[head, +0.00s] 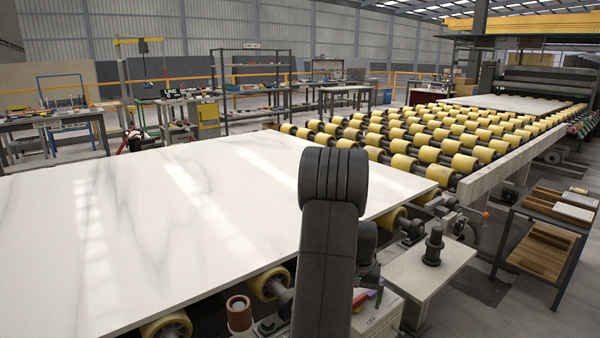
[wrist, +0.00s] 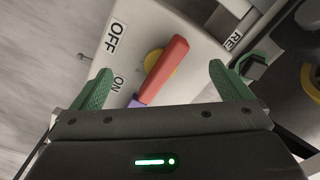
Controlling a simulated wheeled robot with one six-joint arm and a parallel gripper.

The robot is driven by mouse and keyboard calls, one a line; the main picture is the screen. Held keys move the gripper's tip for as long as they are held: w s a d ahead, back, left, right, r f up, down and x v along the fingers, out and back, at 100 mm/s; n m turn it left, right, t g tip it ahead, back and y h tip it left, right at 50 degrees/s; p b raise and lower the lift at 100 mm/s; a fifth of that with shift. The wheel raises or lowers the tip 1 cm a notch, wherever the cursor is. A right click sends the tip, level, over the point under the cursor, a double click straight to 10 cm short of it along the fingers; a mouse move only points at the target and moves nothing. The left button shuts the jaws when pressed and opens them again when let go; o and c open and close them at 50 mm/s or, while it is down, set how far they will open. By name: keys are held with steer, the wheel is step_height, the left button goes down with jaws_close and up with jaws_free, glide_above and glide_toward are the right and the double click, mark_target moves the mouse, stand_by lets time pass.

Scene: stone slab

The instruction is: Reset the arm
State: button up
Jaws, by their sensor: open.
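My gripper (wrist: 160,92) is open in the wrist view, with its two green fingers spread apart. A red lever handle (wrist: 165,66) on a light control box (wrist: 136,28) shows between and beyond the fingers. A purple part joins the handle's lower end, and a yellow round piece lies behind it. The box bears OFF and ON labels. The box (head: 378,312) shows partly beside the arm.
A white stone slab (head: 150,220) lies on rollers to the left. A conveyor with yellow rollers (head: 430,135) runs to the back right. A small stand (head: 425,275) with a dark knob (head: 433,245) is right of my arm. A cart (head: 545,235) stands at far right.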

steer(key=m+b, duration=0.1)
steer(key=m, duration=0.6)
steer(key=shift+w, duration=0.1)
steer(key=shift+r, duration=0.45)
steer(key=shift+r, duration=0.1)
